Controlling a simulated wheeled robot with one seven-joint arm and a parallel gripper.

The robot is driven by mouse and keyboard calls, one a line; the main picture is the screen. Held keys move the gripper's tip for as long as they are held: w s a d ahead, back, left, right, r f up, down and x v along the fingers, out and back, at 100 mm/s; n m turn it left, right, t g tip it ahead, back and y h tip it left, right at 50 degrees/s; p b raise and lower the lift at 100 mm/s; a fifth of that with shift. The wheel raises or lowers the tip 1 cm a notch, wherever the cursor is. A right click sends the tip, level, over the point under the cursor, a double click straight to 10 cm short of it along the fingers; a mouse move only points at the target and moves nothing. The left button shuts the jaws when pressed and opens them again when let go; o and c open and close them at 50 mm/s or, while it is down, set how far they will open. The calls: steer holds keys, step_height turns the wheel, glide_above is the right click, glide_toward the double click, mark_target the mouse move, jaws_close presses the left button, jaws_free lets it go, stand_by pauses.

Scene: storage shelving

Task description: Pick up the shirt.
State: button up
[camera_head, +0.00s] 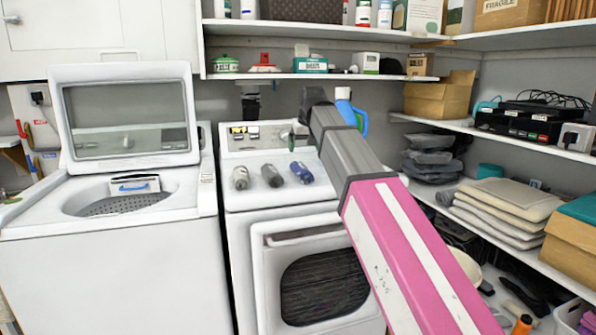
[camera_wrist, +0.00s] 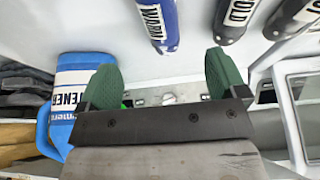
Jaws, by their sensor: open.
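I cannot clearly make out a shirt in either view. Folded cloth-like items (camera_head: 505,205) lie stacked on the right shelf, but I cannot tell whether a shirt is among them. My gripper (camera_wrist: 163,72) shows two green fingers spread apart with nothing between them. In the head view my gripper is over the white dryer (camera_head: 250,200), mostly hidden behind my own arm. Three labelled cylinders, one of them blue (camera_head: 301,172), lie on the dryer top; the blue one also shows in the wrist view (camera_wrist: 157,20), beyond the fingers.
A blue-and-white softener bottle (camera_wrist: 78,85) is close beside one finger; its blue part (camera_head: 361,118) shows behind my arm. An open top-loading washer (camera_head: 125,250) stands left. Shelves with boxes (camera_head: 440,97) run along the back and right.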

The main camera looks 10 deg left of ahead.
mark_target(301, 166)
steer(key=x, duration=1)
steer(key=shift+a+f, duration=0.15)
steer(key=shift+f, duration=0.15)
steer(key=c, duration=1.1)
steer(key=shift+r, duration=0.2)
